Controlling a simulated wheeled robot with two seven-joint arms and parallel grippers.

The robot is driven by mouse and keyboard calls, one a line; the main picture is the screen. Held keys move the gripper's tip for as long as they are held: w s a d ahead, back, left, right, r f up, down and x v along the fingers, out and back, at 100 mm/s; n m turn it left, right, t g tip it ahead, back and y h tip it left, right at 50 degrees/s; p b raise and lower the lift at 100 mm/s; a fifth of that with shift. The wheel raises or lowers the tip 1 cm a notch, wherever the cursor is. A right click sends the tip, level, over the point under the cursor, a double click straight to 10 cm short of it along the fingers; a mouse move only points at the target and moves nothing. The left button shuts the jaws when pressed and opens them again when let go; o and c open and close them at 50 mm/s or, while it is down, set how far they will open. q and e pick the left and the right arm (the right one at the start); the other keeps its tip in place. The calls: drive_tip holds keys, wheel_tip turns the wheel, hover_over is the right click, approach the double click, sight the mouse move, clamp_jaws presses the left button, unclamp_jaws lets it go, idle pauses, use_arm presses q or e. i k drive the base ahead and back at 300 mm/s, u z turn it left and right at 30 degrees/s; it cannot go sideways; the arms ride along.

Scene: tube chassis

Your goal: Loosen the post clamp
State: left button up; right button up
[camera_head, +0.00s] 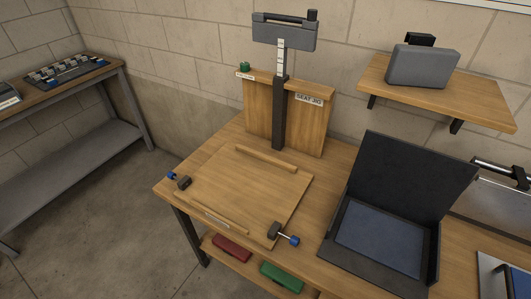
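The upright black post (279,118) stands against a wooden board marked "SEAT JIG" (309,100) at the back of the workbench. A pale scale strip (281,58) shows on its upper part. A grey clamp-like head (284,36) sits across the top, with a black knob (312,15) at its right end. A small green knob (244,66) sits on the board's top left, beside a small label. I cannot tell which of these parts is the post clamp, or whether it is tight. Neither of my grippers is in view.
A wooden jig plate (240,185) with blue-ended clamps (288,238) lies on the bench. An open black case (390,240) stands to its right. A wall shelf (480,100) holds a grey case (423,66). Red (231,248) and green (281,276) cases lie below.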

sight(244, 65)
drive_tip(key=z, duration=3.3)
drive_tip(key=k, duration=1.25)
drive_tip(key=u, duration=1.65)
